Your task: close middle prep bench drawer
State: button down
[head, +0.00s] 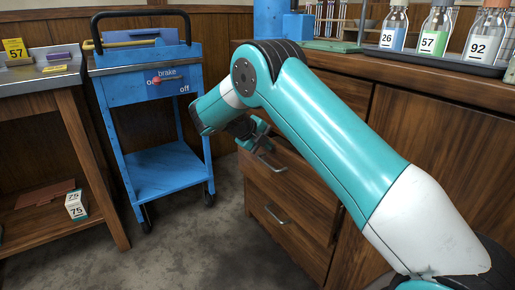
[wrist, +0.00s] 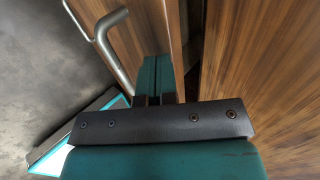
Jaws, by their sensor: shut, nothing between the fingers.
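The wooden prep bench (head: 440,90) stands at the right in the head view, with drawers in its front. A drawer with a metal handle (head: 273,166), apparently the middle one, sits above a lower drawer with its own handle (head: 277,216). My gripper (head: 260,142) is shut and empty, close to the upper part of these fronts. In the wrist view the fingers (wrist: 155,78) lie together against or just before a wooden drawer front (wrist: 148,25), beside a metal handle (wrist: 108,45). A dark gap separates that front from the wood on the right.
A blue cart (head: 155,90) with a brake lever stands left of my gripper. A wooden table (head: 50,85) is at the far left. Bottles (head: 436,32) stand on the bench top. Grey floor (head: 190,250) is clear in front of the cart.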

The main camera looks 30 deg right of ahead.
jog(key=shift+d, duration=0.2)
jog(key=d+b, duration=0.1)
jog(key=d, duration=0.2)
jog(key=shift+w+d+f, duration=0.1)
jog(key=shift+d, duration=0.65)
jog(key=p, duration=0.2)
send_near(276, 142)
jog(key=a, duration=0.2)
jog(key=a+r, duration=0.1)
jog(key=shift+s+a+r, duration=0.1)
jog(key=shift+s+a, duration=0.15)
jog(key=shift+a, duration=0.15)
